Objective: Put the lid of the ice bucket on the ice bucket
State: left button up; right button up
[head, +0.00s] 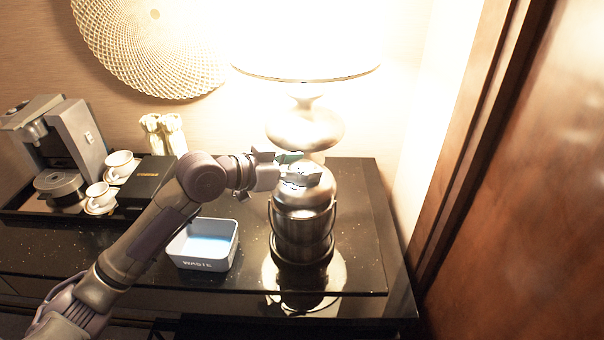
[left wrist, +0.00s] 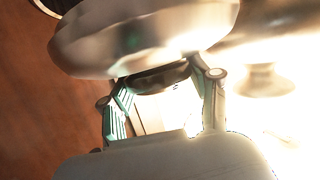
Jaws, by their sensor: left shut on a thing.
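The steel ice bucket (head: 302,232) stands upright on the dark counter, near its right end, in the head view. Its rounded steel lid (head: 318,182) is at the bucket's top, partly hidden by my gripper; I cannot tell whether it is seated or just above the rim. My left gripper (head: 289,168) reaches in from the left at the height of the lid. In the left wrist view the gripper (left wrist: 165,98) has its green-padded fingers on both sides of the lid's dark knob (left wrist: 158,78), with the lid (left wrist: 150,38) above in the picture. My right gripper is not in view.
A lamp (head: 305,128) stands close behind the bucket. A pale open box (head: 205,262) is left of the bucket, below my arm. A coffee machine (head: 75,135), cups (head: 119,165) and a black box (head: 150,180) stand farther left. A wooden panel (head: 530,190) rises at right.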

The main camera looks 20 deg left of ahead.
pick_arm(q)
notch_tip(320, 180, down, 2)
jog(key=shift+f, duration=0.3)
jog(key=shift+f, duration=0.3)
jog(key=o, duration=1.4)
jog(key=shift+f, duration=0.1)
